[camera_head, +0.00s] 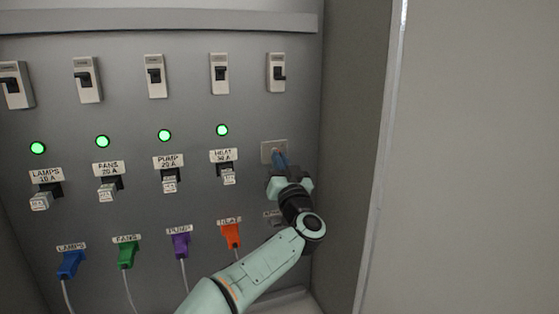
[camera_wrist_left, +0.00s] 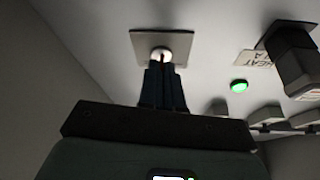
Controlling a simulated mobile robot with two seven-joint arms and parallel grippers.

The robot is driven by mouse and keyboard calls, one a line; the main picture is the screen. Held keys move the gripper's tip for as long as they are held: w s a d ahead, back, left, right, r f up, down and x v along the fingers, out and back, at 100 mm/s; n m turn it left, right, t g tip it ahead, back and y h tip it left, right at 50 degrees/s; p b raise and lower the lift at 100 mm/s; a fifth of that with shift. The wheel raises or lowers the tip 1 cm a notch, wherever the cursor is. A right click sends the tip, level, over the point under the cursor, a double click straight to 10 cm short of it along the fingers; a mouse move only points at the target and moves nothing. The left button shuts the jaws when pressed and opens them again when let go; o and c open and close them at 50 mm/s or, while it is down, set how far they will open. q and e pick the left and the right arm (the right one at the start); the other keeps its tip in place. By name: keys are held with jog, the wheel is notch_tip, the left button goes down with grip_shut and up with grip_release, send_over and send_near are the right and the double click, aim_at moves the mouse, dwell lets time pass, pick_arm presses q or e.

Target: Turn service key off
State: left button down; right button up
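The service key's square plate (camera_head: 267,147) is on the grey panel at the right, below the row of switches. In the left wrist view, the plate (camera_wrist_left: 189,44) carries a round pale lock (camera_wrist_left: 161,52). My left gripper (camera_head: 279,158) reaches up to this plate. In the left wrist view, its blue fingers (camera_wrist_left: 162,68) are close together right at the lock, with a thin slit between them. They appear shut on the key, which is mostly hidden between them. The angle of the key is hard to read. My right gripper is not in view.
Several breaker switches (camera_head: 219,74) line the top. Green lamps (camera_head: 222,130) are lit above labelled plugs; the HEAT plug (camera_head: 228,176) is just left of my gripper. Coloured connectors (camera_head: 231,235) with cables are below. A side wall (camera_head: 352,150) stands close on the right.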

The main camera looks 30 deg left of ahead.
pick_arm(q)
jog(key=shift+w+d+r+n+g+y+p, duration=0.1)
jog(key=shift+n+g+y+p, duration=0.45)
jog(key=shift+n, duration=1.5)
jog(key=shift+w+d+n+g+y+p, duration=0.15)
jog(key=shift+n+g+y, duration=0.45)
jog(key=shift+n+g, duration=1)
jog(key=shift+a+r+n+g+y+p, duration=0.1)
jog(key=shift+n+g+y+p, duration=0.35)
jog(key=shift+n, duration=2)
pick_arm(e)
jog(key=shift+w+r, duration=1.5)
pick_arm(q)
jog(key=shift+f, duration=0.1)
jog(key=c, duration=1.3)
grip_release()
